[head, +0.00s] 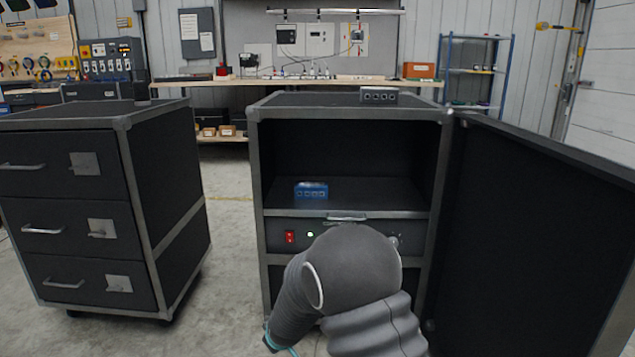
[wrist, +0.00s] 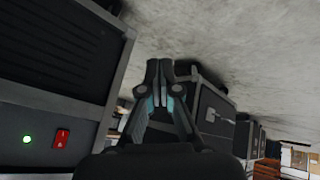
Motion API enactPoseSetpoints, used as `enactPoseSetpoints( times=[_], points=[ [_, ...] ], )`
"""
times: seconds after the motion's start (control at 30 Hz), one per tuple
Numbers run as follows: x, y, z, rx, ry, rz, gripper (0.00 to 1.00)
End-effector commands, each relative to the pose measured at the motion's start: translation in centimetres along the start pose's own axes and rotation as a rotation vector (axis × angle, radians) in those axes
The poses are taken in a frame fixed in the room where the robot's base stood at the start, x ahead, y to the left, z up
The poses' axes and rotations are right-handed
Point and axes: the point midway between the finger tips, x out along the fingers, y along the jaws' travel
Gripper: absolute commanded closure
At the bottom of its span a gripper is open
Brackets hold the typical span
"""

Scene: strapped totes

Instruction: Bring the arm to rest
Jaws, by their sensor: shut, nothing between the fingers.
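My gripper (wrist: 165,82) shows in the middle of the wrist view, its two fingertips together and nothing between them. It is apart from the cabinet, whose front panel (wrist: 30,115) is at the left of that view. In the head view my grey arm covers the lower middle of the open cabinet (head: 254,180), and the gripper itself is mostly hidden behind it. A blue box with ports (head: 311,191) sits on the cabinet's shelf. A red switch (head: 290,237) and a lit green light (head: 310,235) are on the panel below.
The cabinet door (head: 540,220) stands open to the right. A grey box with ports (head: 378,95) lies on top of the cabinet. A drawer unit (head: 165,180) stands at the left, with bare floor (head: 232,225) between. A workbench (head: 290,82) runs along the back.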

Motion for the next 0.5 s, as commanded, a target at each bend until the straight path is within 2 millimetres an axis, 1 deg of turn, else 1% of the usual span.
enactPoseSetpoints(
  times=[0.03,0.23,0.27,0.3,0.37,0.4,0.47,0.5],
  points=[
    [-2.4,0.0,0.7,0.056,-0.034,-0.034,1.0],
    [-10.9,-0.1,4.4,0.26,-0.193,-0.127,1.0],
    [-12.2,0.0,5.0,0.286,-0.214,-0.133,1.0],
    [-13.9,0.1,5.8,0.319,-0.241,-0.139,1.0],
    [-16.5,0.2,6.9,0.366,-0.28,-0.144,1.0],
    [-18.2,0.4,7.6,0.397,-0.303,-0.145,1.0],
    [-20.6,0.5,8.8,0.439,-0.336,-0.141,1.0],
    [-22.2,0.6,9.6,0.466,-0.357,-0.138,1.0]
  ],
)
